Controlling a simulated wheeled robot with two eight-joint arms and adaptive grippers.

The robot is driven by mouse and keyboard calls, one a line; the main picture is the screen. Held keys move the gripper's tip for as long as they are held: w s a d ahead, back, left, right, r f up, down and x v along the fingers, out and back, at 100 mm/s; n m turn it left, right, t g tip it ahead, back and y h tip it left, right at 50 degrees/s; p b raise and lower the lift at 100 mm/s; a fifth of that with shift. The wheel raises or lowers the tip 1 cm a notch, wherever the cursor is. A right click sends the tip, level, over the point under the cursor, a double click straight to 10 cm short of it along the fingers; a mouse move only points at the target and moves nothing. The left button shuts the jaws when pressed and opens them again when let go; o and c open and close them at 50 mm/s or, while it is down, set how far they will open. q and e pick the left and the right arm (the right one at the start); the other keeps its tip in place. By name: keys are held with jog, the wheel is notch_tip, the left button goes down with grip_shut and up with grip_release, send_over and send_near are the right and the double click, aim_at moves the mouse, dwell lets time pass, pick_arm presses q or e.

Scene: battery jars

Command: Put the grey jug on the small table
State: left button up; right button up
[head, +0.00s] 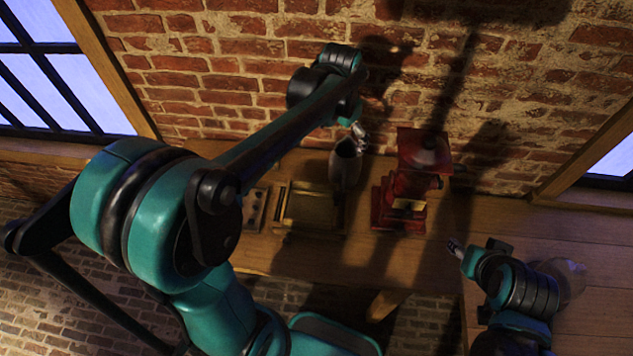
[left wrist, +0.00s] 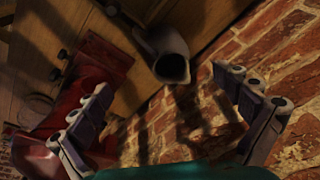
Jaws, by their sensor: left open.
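The grey jug (head: 346,165) stands upright on the long wooden counter (head: 270,255) against the brick wall. My left gripper (head: 358,131) is just above and beside the jug's rim at the wall side. In the left wrist view, the left gripper (left wrist: 163,80) is open, with its fingers spread and nothing between the tips. The jug (left wrist: 168,55) lies beyond the fingertips, its dark mouth facing the camera. My right gripper (head: 455,246) is low at the right; its opening is too small to tell. A wooden tabletop (head: 605,325) at lower right may be the small table.
A red grinder (head: 405,185) stands close right of the jug and also shows in the left wrist view (left wrist: 85,85). A brass-coloured box (head: 312,208) is left of the jug, beside a panel with knobs (head: 254,208). A clear glass jar (head: 572,280) stands behind my right arm.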

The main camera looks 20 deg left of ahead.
pick_arm(q)
jog(key=s+n+t, duration=0.4)
jog(key=s+t, duration=0.1)
jog(key=s, duration=1.3)
jog(key=shift+f, duration=0.25)
jog(key=shift+a, duration=0.1)
notch_tip(320, 180, down, 15)
jog(key=b, duration=1.5)
